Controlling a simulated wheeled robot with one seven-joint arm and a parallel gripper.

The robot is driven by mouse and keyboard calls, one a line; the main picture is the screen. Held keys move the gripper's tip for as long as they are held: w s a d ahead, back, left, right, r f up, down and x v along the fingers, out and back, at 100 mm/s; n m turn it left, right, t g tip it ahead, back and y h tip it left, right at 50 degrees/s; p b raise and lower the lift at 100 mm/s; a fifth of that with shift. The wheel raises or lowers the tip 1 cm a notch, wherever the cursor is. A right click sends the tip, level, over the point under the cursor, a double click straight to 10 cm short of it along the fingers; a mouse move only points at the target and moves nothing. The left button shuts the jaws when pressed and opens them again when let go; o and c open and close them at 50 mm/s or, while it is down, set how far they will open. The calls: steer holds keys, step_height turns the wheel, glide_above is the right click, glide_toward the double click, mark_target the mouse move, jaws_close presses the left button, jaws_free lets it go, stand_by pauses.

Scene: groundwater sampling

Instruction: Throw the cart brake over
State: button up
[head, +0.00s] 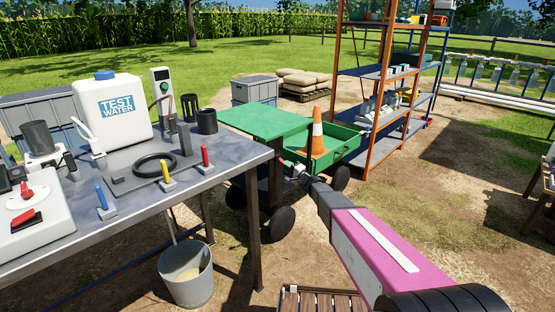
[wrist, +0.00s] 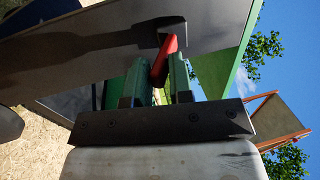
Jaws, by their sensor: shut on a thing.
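The green cart (head: 338,152) stands on dark wheels beyond the right end of the metal table. My gripper (head: 290,168) reaches to the cart's near side, by the table's corner. In the wrist view, its two green fingers (wrist: 160,78) are shut on a red handle (wrist: 166,52), which I take to be the cart brake lever. The handle tilts between the fingertips, close to a grey panel (wrist: 70,55). The lower end of the handle is hidden by the fingers. In the head view the handle is too small to make out clearly.
The metal table (head: 225,165) holds a test water tank (head: 113,108) and tools close to my gripper's left. A traffic cone (head: 317,135) stands on the cart. A bucket (head: 187,275) stands on the ground below. An orange shelf rack (head: 383,95) is behind; open ground lies right.

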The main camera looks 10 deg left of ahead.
steer(key=shift+o, duration=0.2)
steer(key=shift+w+a+f, duration=0.1)
steer(key=shift+f, duration=0.2)
steer(key=shift+o, duration=0.3)
steer(key=shift+w+a+f+t+y, duration=0.4)
steer(key=shift+w+a+f+y, duration=0.1)
steer(key=shift+f, duration=0.25)
steer(key=shift+o, duration=0.3)
steer(key=shift+w+a+f+t+y, duration=0.2)
steer(key=shift+a+f+t+y, duration=0.2)
steer(key=shift+y, duration=0.1)
steer(key=o, duration=0.5)
steer(key=shift+f, duration=0.1)
steer(key=shift+o, duration=0.2)
steer(key=v, duration=1.1)
